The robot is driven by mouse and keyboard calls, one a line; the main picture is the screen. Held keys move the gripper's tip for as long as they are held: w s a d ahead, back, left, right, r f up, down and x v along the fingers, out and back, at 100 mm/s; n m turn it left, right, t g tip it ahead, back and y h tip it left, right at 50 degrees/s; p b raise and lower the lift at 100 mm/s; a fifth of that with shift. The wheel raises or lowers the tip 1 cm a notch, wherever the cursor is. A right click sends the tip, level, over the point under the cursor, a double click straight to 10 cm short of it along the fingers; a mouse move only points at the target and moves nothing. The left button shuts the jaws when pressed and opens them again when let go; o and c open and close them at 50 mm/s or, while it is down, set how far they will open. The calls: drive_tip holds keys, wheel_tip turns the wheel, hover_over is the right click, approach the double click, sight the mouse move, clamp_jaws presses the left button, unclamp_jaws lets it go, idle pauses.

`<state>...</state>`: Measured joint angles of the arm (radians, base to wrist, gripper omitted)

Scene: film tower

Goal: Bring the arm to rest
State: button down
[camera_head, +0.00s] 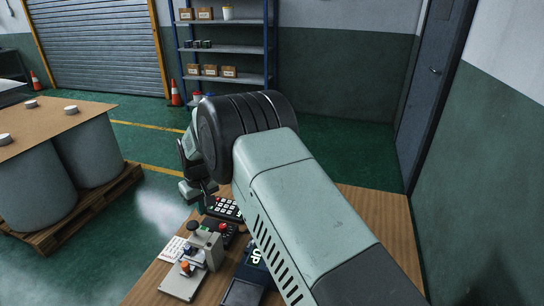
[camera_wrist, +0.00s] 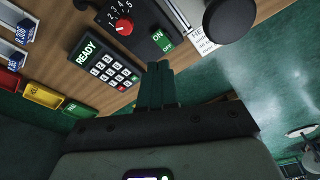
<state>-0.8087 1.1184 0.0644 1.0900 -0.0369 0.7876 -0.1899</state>
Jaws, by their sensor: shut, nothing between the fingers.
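My arm reaches out over the wooden table (camera_head: 375,205) from the lower right of the head view and bends down at its dark joint. My gripper (camera_wrist: 158,70) shows in the wrist view with its dark green fingers together and nothing between them. The fingertips appear just below the ON/OFF panel (camera_wrist: 140,25) and to the right of the keypad (camera_wrist: 103,72), whose display reads READY. I cannot tell how high they are above the table. In the head view the fingertips are not clear, as my arm hides part of that area.
The keypad (camera_head: 224,208) and a grey device with a dark knob (camera_head: 200,247) stand on the table. Red, yellow (camera_wrist: 43,96) and green bins line the left of the wrist view. A pallet (camera_head: 85,210) with large drums is at left. Shelves (camera_head: 225,50) stand behind.

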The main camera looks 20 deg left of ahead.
drive_tip(key=w+d+r+m+t, duration=0.1)
drive_tip(key=w+d+r+m, duration=0.1)
drive_tip(key=d+r, duration=0.8)
drive_tip(key=w+d+r+m+t, duration=0.1)
drive_tip(key=w+d+r+m, duration=0.1)
drive_tip(key=d+r, duration=0.9)
drive_tip(key=s+d+r+m+t, duration=0.1)
drive_tip(key=s+d+r, duration=0.3)
drive_tip(key=d+r, duration=0.25)
drive_tip(key=s+d+r+m, duration=0.2)
drive_tip(key=s+d+r, duration=0.2)
drive_tip(key=d+r, duration=0.25)
drive_tip(key=s+d+m+t+h, duration=0.1)
drive_tip(key=s+d+m, duration=0.3)
drive_tip(key=s+d, duration=1.1)
drive_tip(key=s+f, duration=0.1)
drive_tip(key=s, duration=0.3)
drive_tip(key=shift+s+m+t+h, duration=0.15)
drive_tip(key=shift+m+t+h, duration=0.15)
drive_tip(key=shift+r, duration=0.1)
